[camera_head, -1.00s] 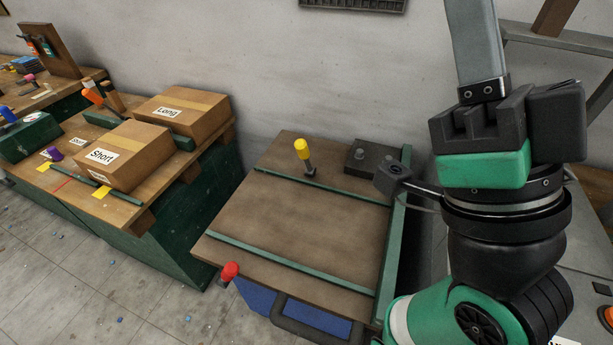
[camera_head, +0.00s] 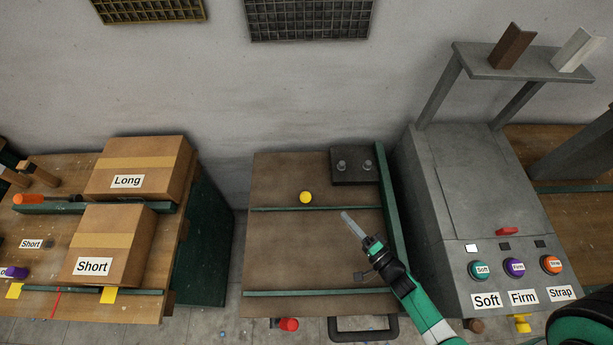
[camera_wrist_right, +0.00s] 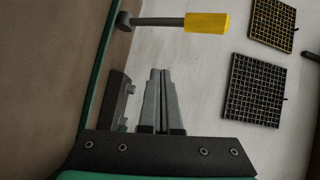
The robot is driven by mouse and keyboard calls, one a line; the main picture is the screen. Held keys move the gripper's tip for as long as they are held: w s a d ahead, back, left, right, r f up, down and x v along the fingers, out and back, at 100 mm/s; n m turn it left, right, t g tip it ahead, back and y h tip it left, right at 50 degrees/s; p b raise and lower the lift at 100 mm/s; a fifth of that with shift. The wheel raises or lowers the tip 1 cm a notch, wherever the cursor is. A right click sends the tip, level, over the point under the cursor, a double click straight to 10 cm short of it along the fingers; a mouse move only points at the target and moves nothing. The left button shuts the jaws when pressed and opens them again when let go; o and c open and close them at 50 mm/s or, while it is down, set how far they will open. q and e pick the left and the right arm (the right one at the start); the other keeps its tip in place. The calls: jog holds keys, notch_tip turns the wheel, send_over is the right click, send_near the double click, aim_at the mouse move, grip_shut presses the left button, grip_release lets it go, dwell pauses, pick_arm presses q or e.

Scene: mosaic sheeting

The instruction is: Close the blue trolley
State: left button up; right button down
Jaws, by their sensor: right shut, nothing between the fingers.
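The trolley has a brown wooden top (camera_head: 270,268) with green rails, at the middle of the head view. A dark handle (camera_head: 365,334) projects from its front, and a red knob (camera_head: 289,324) sits left of it. The blue body is not visible now. A yellow-knobbed lever (camera_head: 306,197) stands up from the top; its yellow grip (camera_wrist_right: 207,22) also shows in the right wrist view. My right gripper (camera_head: 346,216) is shut and empty, over the top and right of the lever, apart from it. My left gripper is out of view.
A grey machine (camera_head: 455,230) with labelled buttons stands close on the right. A bench with Long (camera_head: 140,168) and Short (camera_head: 110,245) boxes stands on the left, across a gap. A dark block (camera_head: 355,166) sits at the top's back right. Wire racks (camera_head: 308,20) hang behind.

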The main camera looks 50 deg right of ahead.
jog(key=b+x, duration=0.2)
jog(key=x, duration=0.1)
jog(key=a+b+x, duration=0.1)
jog(key=b+x, duration=0.2)
jog(key=x, duration=0.1)
jog(key=b+x, duration=0.2)
jog(key=x, duration=0.2)
jog(key=shift+w+a+f, duration=0.15)
jog(key=shift+w+a, duration=0.05)
jog(key=shift+a, duration=0.15)
jog(key=shift+w+a+b, duration=0.25)
jog(key=shift+a+b, duration=0.45)
jog(key=shift+b, duration=0.05)
